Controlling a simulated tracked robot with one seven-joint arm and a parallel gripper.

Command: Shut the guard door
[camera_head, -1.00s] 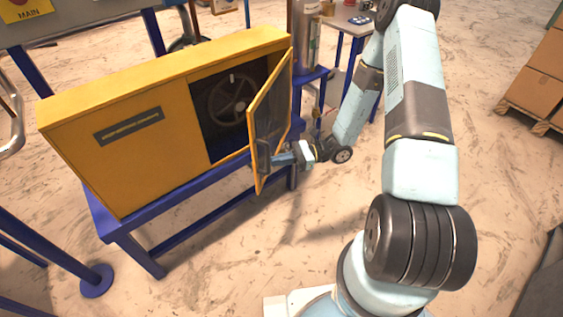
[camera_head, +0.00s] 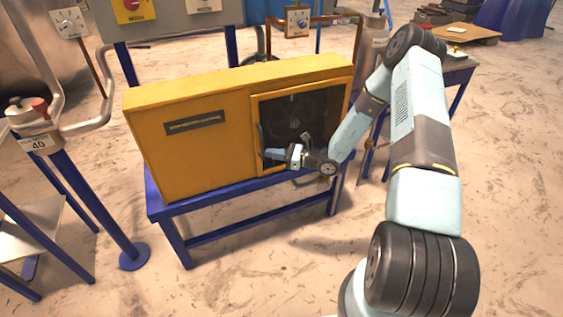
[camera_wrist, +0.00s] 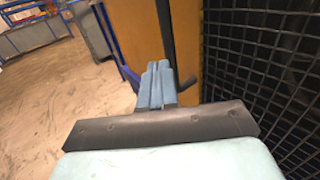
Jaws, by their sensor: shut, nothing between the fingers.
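The guard door (camera_head: 305,112) is a yellow frame with a dark mesh panel on the right part of a yellow cabinet (camera_head: 195,150). It lies flush, or nearly flush, with the cabinet front; a small gap cannot be ruled out. Its dark handle (camera_head: 260,140) runs upright along the left edge. My gripper (camera_head: 270,154) is shut and empty at the lower end of this handle. In the wrist view, the closed fingers (camera_wrist: 158,82) are close to the dark handle bar (camera_wrist: 167,35), with the mesh (camera_wrist: 265,75) to the right. Whether they touch is unclear.
The cabinet stands on a blue frame table (camera_head: 255,225). Panels with switches (camera_head: 130,10) are behind. The floor in front is clear.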

